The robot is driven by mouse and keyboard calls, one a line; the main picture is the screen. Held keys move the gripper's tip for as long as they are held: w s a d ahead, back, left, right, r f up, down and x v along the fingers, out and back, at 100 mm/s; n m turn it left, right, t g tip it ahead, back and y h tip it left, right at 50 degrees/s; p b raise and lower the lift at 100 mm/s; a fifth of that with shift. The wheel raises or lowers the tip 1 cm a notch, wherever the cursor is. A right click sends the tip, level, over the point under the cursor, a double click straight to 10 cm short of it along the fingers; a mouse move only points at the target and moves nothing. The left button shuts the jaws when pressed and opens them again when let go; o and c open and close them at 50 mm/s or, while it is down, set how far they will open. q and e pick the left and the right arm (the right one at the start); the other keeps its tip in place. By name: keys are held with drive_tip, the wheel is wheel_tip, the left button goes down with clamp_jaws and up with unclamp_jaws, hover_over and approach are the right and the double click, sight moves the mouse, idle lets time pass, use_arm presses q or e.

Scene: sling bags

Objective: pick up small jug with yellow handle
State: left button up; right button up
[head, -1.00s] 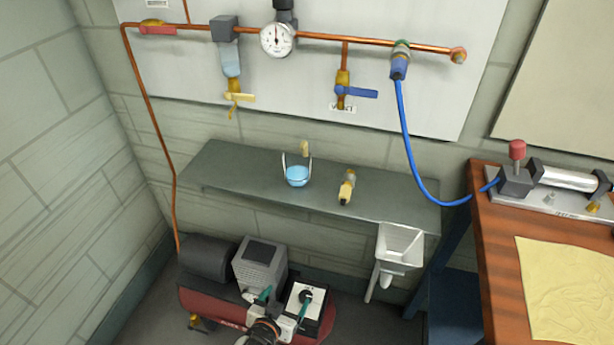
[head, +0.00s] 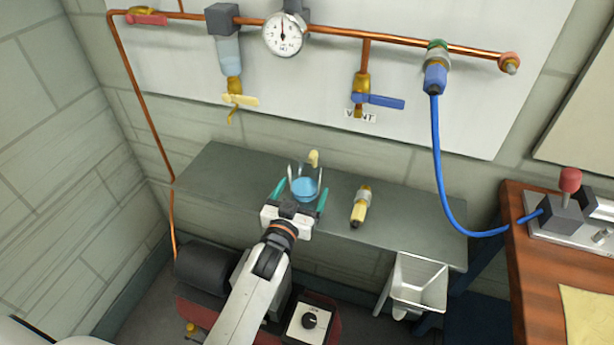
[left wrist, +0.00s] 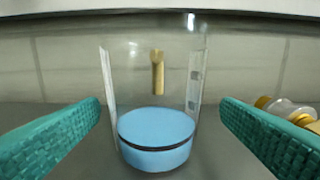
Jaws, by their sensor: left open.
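The small jug (head: 304,187) stands upright on the grey shelf (head: 225,180). It is clear, with blue in its lower part, and its yellow handle (head: 313,158) shows on the far side. In the left wrist view the jug (left wrist: 155,140) stands centred between the fingers, with the yellow handle (left wrist: 157,72) seen through its clear wall. My left gripper (head: 300,197) is open, its teal fingers to the left and right of the jug's near side. Gaps show between both fingers and the jug. My right gripper is not in view.
A brass and yellow fitting (head: 361,206) lies on the shelf right of the jug; it also shows behind the right finger in the left wrist view (left wrist: 290,110). A white funnel-like bin (head: 419,283) hangs at the shelf's front right. Copper pipe and gauge (head: 284,35) are on the wall above.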

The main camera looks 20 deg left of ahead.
sight(309, 173)
use_arm(q)
drive_tip(key=w, duration=0.3)
drive_tip(key=shift+w+a+r, duration=0.1)
drive_tip(key=shift+w+r, duration=0.1)
drive_tip(key=shift+w, duration=0.2)
drive_tip(key=shift+w+f, duration=0.1)
drive_tip(key=shift+w, duration=0.45)
drive_tip(key=c, duration=1.1)
